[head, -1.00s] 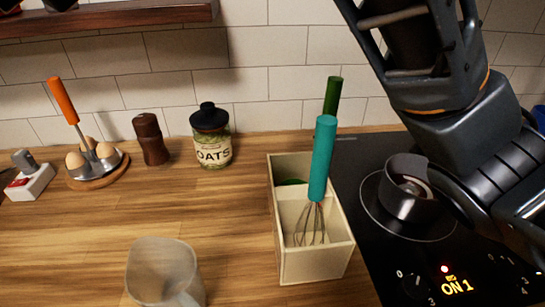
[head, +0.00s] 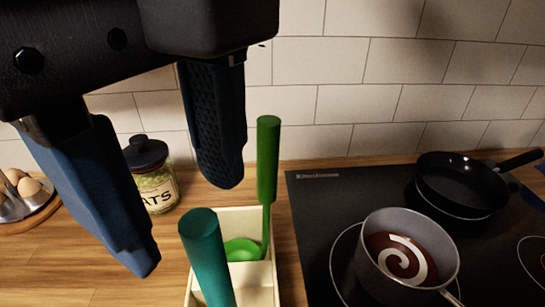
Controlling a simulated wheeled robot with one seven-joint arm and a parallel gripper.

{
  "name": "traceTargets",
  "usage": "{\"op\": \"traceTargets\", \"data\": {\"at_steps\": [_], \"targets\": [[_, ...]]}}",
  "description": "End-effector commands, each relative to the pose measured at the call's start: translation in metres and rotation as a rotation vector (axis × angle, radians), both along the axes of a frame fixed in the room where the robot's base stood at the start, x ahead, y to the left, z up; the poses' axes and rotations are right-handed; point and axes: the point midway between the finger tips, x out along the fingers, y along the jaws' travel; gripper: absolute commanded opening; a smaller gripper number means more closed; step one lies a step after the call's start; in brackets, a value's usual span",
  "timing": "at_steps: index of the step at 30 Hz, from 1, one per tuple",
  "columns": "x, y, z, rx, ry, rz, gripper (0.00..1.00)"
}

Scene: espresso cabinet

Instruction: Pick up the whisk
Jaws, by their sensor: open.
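The whisk (head: 207,258) has a teal handle and stands upright in the front part of a cream utensil box (head: 241,218). Its wire end is out of view below the picture. My gripper (head: 185,225) is large in the upper left of the head view, with its two blue fingers pointing down. The fingers are spread apart with nothing between them. The whisk handle's top appears just below and between the fingertips, and I cannot tell the exact gap in depth.
A green-handled utensil (head: 268,175) stands in the box's rear compartment, close to the right finger. An oats jar (head: 153,178) is behind the left finger. A saucepan with brown liquid (head: 402,262) and a frying pan (head: 462,186) stand on the black hob (head: 335,200). Eggs (head: 28,187) sit at far left.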

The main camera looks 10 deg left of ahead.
Motion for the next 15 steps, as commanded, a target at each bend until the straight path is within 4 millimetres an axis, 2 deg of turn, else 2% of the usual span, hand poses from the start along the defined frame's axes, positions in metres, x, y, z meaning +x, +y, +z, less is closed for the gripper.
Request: {"op": "traceTargets", "data": {"at_steps": [11, 15], "targets": [[0.004, -0.004, -0.035, -0.010, -0.005, -0.005, 0.55], [0.006, -0.004, -0.054, -0.009, -0.003, -0.005, 0.55]]}}
